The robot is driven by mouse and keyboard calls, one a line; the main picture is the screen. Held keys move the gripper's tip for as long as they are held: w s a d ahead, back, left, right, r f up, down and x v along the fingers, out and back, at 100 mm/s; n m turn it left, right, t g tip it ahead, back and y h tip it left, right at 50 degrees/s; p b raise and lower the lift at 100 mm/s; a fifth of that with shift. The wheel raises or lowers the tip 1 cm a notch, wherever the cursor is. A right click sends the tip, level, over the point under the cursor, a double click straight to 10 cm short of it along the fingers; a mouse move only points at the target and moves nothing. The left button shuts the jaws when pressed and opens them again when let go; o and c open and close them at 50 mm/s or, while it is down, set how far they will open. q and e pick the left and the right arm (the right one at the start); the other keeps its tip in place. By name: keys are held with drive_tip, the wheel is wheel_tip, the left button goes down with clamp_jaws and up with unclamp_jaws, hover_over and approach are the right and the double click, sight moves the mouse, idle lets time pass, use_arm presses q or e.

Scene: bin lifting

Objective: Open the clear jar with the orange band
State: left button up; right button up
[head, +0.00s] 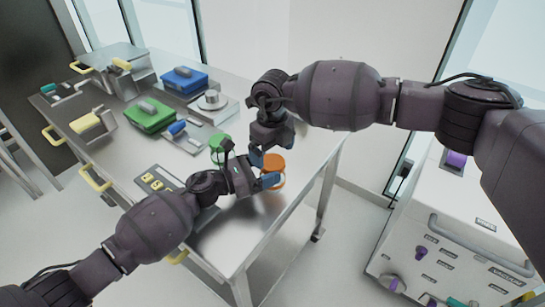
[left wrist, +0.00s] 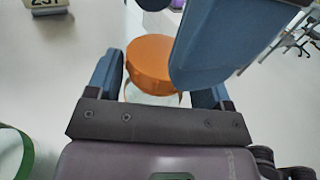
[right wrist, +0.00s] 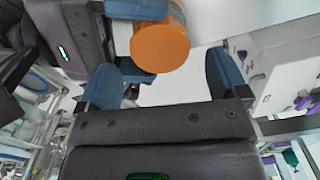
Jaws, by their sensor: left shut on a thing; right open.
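The clear jar has an orange lid (head: 276,162) and stands near the right edge of the table. My left gripper (head: 262,170) is shut on the jar from the left. In the left wrist view the orange lid (left wrist: 150,57) shows between the fingers, with a little of the clear body (left wrist: 152,97) below it. My right gripper (right wrist: 165,80) is open and above the jar. The lid (right wrist: 160,46) lies just ahead of its fingertips in the right wrist view, apart from them as far as I can tell.
A green-lidded jar (head: 217,143) stands just behind my left gripper. A panel with yellow parts (head: 157,180), a green case (head: 150,115), a blue case (head: 184,80) and a scale (head: 212,101) occupy the table farther left. A white cabinet (head: 440,225) stands at right.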

use_arm(q)
drive_tip(key=o, duration=1.7)
